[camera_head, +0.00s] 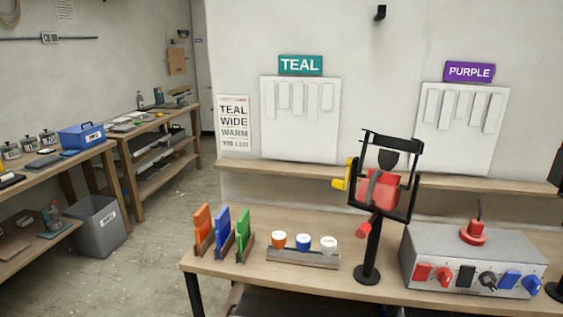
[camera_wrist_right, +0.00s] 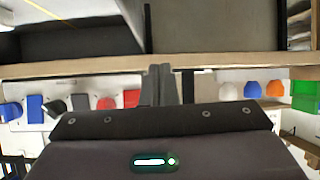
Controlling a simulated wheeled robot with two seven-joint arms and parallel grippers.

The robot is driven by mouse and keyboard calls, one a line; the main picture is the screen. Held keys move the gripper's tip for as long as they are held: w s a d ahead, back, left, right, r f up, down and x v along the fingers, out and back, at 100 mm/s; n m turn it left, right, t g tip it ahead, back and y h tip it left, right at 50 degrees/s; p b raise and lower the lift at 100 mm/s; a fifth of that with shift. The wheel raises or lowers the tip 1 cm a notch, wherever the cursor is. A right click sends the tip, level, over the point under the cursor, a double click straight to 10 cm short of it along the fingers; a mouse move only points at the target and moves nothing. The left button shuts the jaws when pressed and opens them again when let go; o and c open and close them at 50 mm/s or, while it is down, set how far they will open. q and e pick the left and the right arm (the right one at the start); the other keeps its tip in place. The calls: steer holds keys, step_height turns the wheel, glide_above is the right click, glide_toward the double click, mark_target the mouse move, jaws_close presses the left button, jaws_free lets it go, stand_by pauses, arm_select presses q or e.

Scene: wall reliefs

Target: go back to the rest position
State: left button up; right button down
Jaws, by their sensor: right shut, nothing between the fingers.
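My right gripper (camera_wrist_right: 160,72) shows in the right wrist view with its two dark fingers together and nothing between them. It is in front of the workbench, whose edge (camera_wrist_right: 90,68) runs across that view. The head view shows neither of my grippers, and my left gripper is in no view.
White relief boards (camera_head: 300,145) hang under TEAL and PURPLE signs.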

steer(key=s+a+n+g+y, duration=0.15)
steer(key=s+a+g, duration=0.3)
steer(key=s, duration=0.45)
steer(key=s+a+n+g+y, duration=0.15)
steer(key=s+a+g, duration=0.3)
steer(key=s, duration=0.45)
step_height(320, 180, down, 30)
steer(key=s, duration=0.3)
steer(key=s+d+f+n+g+h, duration=0.1)
steer(key=s+d+f, duration=0.1)
steer(key=s+f, duration=1.5)
steer(key=shift+s+d+f+g, duration=0.3)
steer(key=shift+s+g, duration=0.1)
steer(key=shift+s, duration=0.6)
